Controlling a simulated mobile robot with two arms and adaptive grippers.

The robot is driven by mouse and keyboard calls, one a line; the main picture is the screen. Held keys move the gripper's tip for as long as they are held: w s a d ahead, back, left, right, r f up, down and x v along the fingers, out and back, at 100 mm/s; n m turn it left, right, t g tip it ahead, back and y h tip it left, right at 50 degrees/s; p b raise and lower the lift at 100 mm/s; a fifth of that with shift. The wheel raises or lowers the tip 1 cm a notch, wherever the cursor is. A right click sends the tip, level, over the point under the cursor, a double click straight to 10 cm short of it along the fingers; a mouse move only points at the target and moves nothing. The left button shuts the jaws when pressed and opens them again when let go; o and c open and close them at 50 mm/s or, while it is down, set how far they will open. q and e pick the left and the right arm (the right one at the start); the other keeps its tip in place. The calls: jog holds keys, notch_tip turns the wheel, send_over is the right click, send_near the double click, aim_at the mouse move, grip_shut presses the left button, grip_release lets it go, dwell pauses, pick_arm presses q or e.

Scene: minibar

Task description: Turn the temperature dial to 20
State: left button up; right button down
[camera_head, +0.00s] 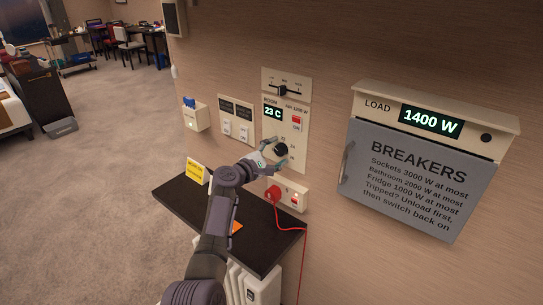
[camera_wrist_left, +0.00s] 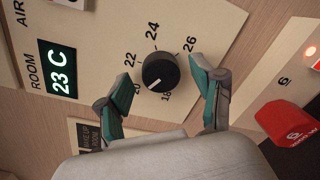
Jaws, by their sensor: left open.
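The black temperature dial (camera_head: 281,150) is on a cream wall panel. In the left wrist view the dial (camera_wrist_left: 161,70) has numbers from 18 to 26 around it, and its white mark points down-left, between 20 and 18. The room display (camera_head: 272,112) reads 23 C; it also shows in the left wrist view (camera_wrist_left: 61,74). My left gripper (camera_head: 273,154) is open at the dial, with one finger on each side. In the left wrist view gaps show between the fingers and the dial; depth is hard to tell. My right gripper is not in view.
Below is a socket with a red plug (camera_head: 273,193) and red cord. The breaker box (camera_head: 420,180), reading 1400 W, is at the right. Switches (camera_head: 236,120) are left of the panel.

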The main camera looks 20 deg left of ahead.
pick_arm(q)
jog(key=v, duration=1.2)
jog(key=shift+w+f, duration=0.1)
jog(key=shift+f, duration=0.05)
